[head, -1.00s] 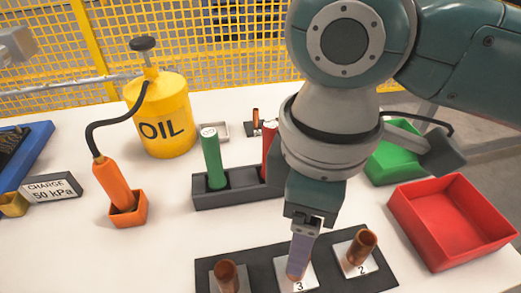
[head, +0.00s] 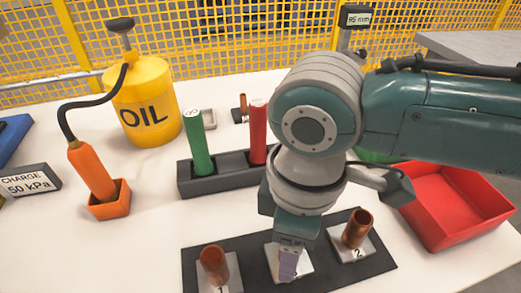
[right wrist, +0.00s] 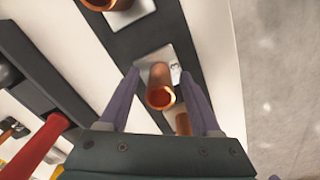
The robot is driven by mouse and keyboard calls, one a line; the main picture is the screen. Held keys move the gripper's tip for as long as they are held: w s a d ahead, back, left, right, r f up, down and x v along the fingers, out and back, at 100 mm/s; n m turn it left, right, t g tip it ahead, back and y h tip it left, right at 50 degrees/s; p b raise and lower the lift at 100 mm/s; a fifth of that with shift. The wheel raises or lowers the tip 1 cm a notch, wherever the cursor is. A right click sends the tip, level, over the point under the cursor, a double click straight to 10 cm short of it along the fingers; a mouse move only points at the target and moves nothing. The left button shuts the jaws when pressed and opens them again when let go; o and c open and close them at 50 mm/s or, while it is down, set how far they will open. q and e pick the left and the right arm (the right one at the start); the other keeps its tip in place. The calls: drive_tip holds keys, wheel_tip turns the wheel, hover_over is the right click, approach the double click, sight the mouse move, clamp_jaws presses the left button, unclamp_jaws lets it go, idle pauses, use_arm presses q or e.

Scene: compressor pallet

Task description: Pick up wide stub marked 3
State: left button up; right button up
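The wide stub marked 3 is a short copper tube (right wrist: 160,90) standing on a pale plate (head: 300,257) in the middle of a dark board (head: 322,247). My right gripper (right wrist: 160,78) is open, its two purple fingers on either side of this tube with a gap at each side. In the head view the right gripper (head: 289,264) hides the tube. Copper stub 1 (head: 214,265) stands to the left and copper stub 2 (head: 358,228) to the right on the same board. My left gripper is not in view.
Behind the board is a dark holder (head: 225,180) with a green cylinder (head: 198,143) and a red cylinder (head: 258,135). A red bin (head: 455,205) is at the right.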

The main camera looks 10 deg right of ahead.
clamp_jaws()
idle(0.7)
